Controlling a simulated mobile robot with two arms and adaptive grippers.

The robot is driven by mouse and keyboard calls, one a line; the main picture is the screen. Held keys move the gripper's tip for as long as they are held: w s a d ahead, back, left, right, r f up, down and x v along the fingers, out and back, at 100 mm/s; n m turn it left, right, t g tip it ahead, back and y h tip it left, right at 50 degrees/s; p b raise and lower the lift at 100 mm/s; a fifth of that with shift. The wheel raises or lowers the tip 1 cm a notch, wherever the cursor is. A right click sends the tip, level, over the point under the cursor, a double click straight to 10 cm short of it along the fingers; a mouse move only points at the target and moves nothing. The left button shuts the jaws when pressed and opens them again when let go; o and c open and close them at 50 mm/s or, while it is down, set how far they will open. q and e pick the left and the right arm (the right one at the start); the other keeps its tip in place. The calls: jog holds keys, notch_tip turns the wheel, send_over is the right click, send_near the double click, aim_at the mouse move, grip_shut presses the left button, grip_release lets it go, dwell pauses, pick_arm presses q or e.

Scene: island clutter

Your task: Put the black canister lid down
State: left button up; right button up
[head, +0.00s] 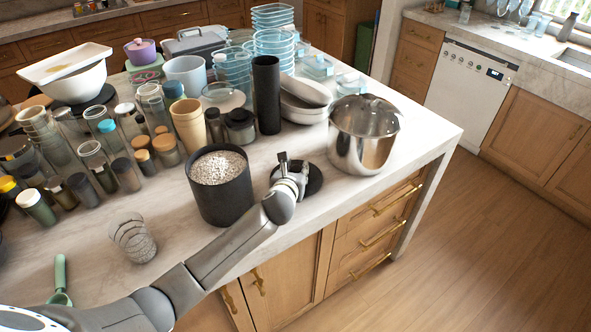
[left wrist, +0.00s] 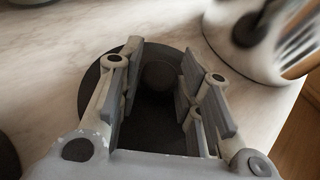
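The round black canister lid (head: 314,179) lies on the island top near its front edge, between the open black canister (head: 222,197) and the steel pot. The canister is filled with pale grains. In the left wrist view the lid (left wrist: 92,92) is under my left gripper (left wrist: 161,84), its round knob showing between the fingers. The fingers are spread apart, with gaps beside the knob. In the head view my left gripper (head: 290,175) covers part of the lid. My right gripper is out of view.
The steel pot (head: 362,140) stands close right of the lid. A tall black cylinder (head: 266,95) and crowded jars are behind. A patterned glass (head: 133,240) and a green-handled scoop (head: 60,275) are at the left front. Bare marble lies around the lid.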

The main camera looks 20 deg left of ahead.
pick_arm(q)
jog(key=shift+o, duration=1.1)
jog(key=shift+r, duration=0.35)
jog(key=v, duration=1)
jog(key=shift+s+d+r, duration=0.1)
jog(key=shift+s, duration=0.3)
jog(key=shift+s+r+b, duration=0.25)
jog(key=shift+s+b, duration=0.05)
jog(key=shift+s, duration=0.2)
